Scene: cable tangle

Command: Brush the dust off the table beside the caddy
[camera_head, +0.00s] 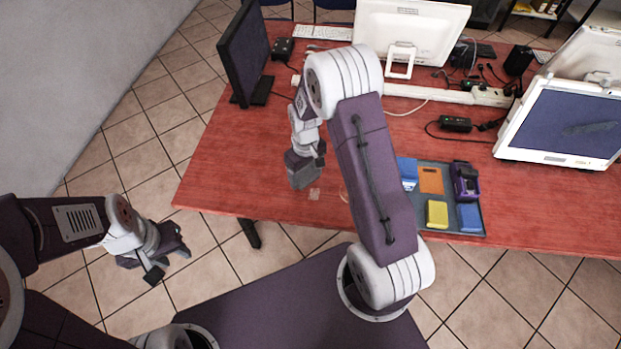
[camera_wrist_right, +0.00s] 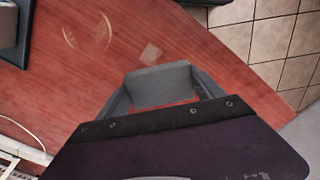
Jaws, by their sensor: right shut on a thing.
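My right gripper (camera_head: 305,166) is shut on a grey block (camera_wrist_right: 160,86), perhaps the brush, above the table near its front edge. Its underside is hidden. A small pale patch (camera_head: 314,194), perhaps dust, lies on the red table (camera_head: 230,165) close by; it also shows in the right wrist view (camera_wrist_right: 150,54), just beyond the block. A faint ring mark (camera_wrist_right: 87,33) lies beside it. The grey caddy tray (camera_head: 470,234) is to the right, with blue, orange and yellow items and a purple-black device. My left gripper (camera_head: 167,264) is open and empty, off the table over the floor.
A dark monitor (camera_head: 246,55) stands at the left back, white monitors (camera_head: 412,30) (camera_head: 560,122) at the back and right. Cables, a power strip (camera_head: 450,95) and black adapters (camera_head: 455,123) lie behind the caddy. The table's front left is clear.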

